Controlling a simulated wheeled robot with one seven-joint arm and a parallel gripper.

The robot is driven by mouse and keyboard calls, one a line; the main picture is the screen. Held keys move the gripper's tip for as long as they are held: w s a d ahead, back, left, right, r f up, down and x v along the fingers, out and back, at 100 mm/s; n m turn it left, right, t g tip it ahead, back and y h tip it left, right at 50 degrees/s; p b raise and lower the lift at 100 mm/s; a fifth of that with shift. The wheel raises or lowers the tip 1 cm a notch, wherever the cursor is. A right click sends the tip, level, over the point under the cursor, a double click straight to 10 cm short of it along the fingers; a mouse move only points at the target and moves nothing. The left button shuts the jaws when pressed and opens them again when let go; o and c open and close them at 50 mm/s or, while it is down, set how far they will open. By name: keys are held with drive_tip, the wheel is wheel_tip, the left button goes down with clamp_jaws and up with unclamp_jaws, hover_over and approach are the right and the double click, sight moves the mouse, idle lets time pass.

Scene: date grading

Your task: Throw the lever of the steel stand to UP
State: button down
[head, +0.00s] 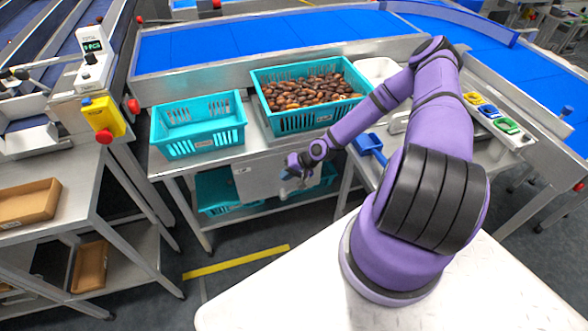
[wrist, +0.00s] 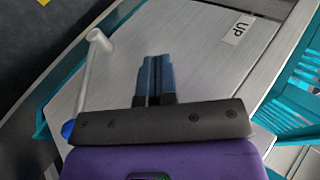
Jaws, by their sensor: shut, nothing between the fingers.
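The steel stand's grey panel (head: 262,180) faces out below the table top in the head view. In the wrist view the panel (wrist: 200,65) fills the middle and carries a white UP label (wrist: 238,28) at upper right. The lever (wrist: 86,80) is a pale rod at left, running from a round grey end at top to a blue knob (wrist: 68,128) at lower left. It does not point towards the label. My gripper (wrist: 155,75) is shut and empty, to the right of the lever and apart from it. In the head view my arm's wrist partly hides this area.
An empty teal crate (head: 198,138) and a teal crate full of dates (head: 300,122) stand on the table above the panel. More teal crates (head: 215,190) are on the shelf below. A blue scoop (head: 372,147) lies to the right. Open floor lies in front.

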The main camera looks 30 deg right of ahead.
sight(272, 178)
drive_tip(key=shift+w+a+f, duration=0.35)
drive_tip(key=shift+w+a, duration=0.1)
drive_tip(key=shift+a, duration=0.25)
drive_tip(key=shift+w+a+f, duration=0.4)
drive_tip(key=shift+w+a, duration=0.1)
drive_tip(key=shift+a, duration=0.25)
drive_tip(key=shift+w+a+f, duration=0.35)
drive_tip(key=shift+w+a, duration=0.1)
drive_tip(key=shift+a, duration=0.25)
drive_tip(key=v, duration=1)
drive_tip(key=shift+d+r, duration=0.25)
drive_tip(key=shift+r, duration=0.05)
drive_tip(key=shift+s, duration=0.1)
